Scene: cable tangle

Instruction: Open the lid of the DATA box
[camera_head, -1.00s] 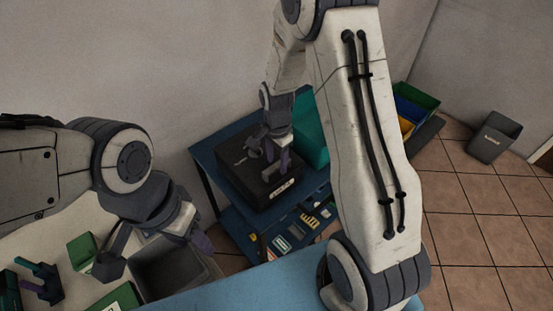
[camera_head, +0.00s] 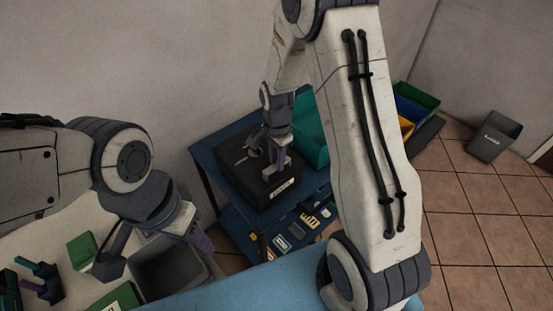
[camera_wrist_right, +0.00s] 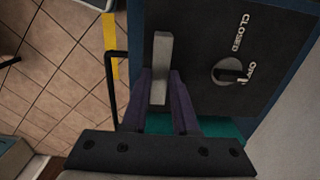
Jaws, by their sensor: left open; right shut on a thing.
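The black DATA box (camera_head: 245,167) stands on the blue table at the centre of the head view, with a small white label (camera_head: 282,188) on its front that is too small to read. Its lid looks closed. In the right wrist view the lid (camera_wrist_right: 205,60) carries a round dial (camera_wrist_right: 229,71) marked CLOSED and OPEN, and a grey bar handle (camera_wrist_right: 161,62). My right gripper (camera_head: 278,168) is over the front part of the lid, its purple fingers (camera_wrist_right: 165,95) shut on the handle. My left gripper (camera_head: 201,238) is open and away from the box, above a grey bin.
The lower shelf (camera_head: 250,238) holds several small items. A grey bin (camera_head: 165,268) and green parts lie at lower left. Coloured bins (camera_head: 413,108) and a waste bin (camera_head: 494,135) stand at right.

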